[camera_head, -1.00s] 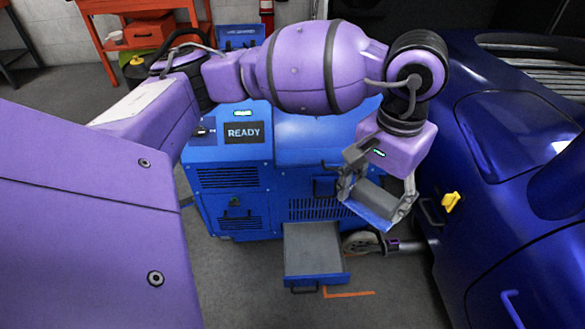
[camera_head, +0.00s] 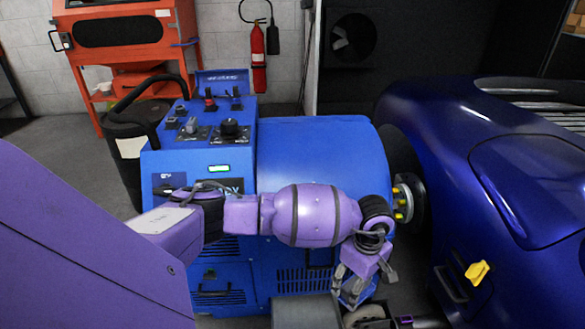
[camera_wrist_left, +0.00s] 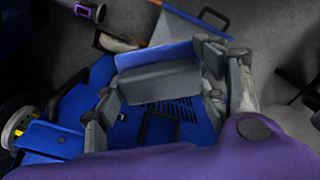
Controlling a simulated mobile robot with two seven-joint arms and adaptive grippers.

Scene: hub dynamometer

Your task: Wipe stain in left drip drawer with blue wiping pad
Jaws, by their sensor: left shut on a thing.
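The blue wiping pad (camera_wrist_left: 150,56), with a grey block as its backing, is held between the two fingers of my left gripper (camera_wrist_left: 160,88). In the head view my left gripper (camera_head: 354,286) is low in front of the blue machine, just right of the open drip drawer (camera_head: 305,312). The drawer's grey tray is cut off by the bottom edge there. Part of the drawer (camera_wrist_left: 178,28) also shows beyond the pad in the wrist view. The pad appears apart from the drawer. No stain can be made out. My right gripper is out of view.
The blue dynamometer (camera_head: 320,150) stands behind my left arm, with a hub with yellow studs (camera_head: 402,202) at its right. A dark blue car (camera_head: 470,170) with a yellow piece (camera_head: 478,272) is close on the right. A dark bin (camera_head: 130,150) stands left of the machine.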

